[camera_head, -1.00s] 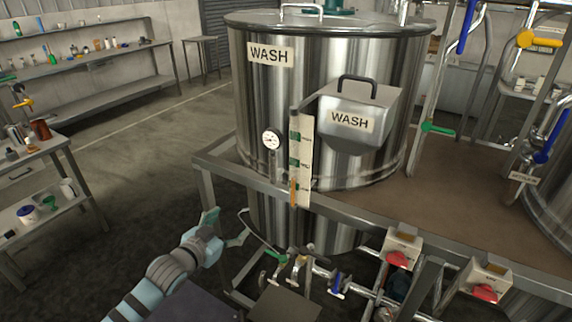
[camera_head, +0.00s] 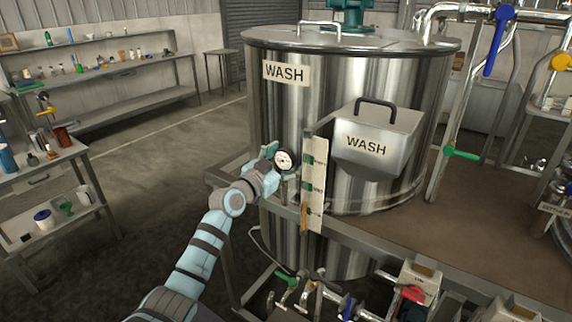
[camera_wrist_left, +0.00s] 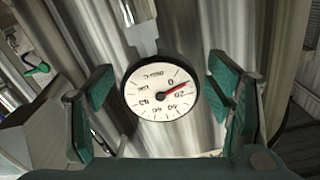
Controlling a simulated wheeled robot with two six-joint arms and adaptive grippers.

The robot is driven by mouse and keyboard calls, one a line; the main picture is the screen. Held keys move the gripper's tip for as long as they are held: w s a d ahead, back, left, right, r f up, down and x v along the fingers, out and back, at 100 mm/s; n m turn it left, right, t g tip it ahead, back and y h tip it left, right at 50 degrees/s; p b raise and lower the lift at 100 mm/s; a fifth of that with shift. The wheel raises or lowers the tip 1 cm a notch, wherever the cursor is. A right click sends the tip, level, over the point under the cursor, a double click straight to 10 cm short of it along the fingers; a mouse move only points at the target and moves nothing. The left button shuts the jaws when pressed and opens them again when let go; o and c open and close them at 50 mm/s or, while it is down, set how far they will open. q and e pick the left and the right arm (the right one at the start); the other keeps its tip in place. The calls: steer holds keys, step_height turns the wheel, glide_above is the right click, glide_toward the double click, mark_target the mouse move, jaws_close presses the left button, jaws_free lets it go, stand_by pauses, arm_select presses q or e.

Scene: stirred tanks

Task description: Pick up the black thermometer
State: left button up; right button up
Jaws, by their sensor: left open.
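The black thermometer (camera_head: 284,161) is a round white dial with a black rim, in front of the steel WASH tank (camera_head: 280,110). In the left wrist view the dial (camera_wrist_left: 162,88) is large and upside down, with a red needle and a grey stem above it. My left gripper (camera_head: 276,163) is at the thermometer. Its teal fingers (camera_wrist_left: 165,100) are open, one on each side of the dial, with a gap on both sides. How far the fingertips reach past the dial is hard to tell. My right gripper is not in view.
A level gauge strip (camera_head: 315,185) stands just right of the thermometer. A steel WASH box (camera_head: 378,150) juts from the tank. A frame rail (camera_head: 365,240) runs below, with valves and pipes under it. The floor to the left is open.

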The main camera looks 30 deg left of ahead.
arm_select(q)
steer(key=shift+s+r, duration=0.15)
steer(key=shift+s, duration=0.1)
steer(key=shift+c, duration=1.1)
steer(key=c, duration=1.1)
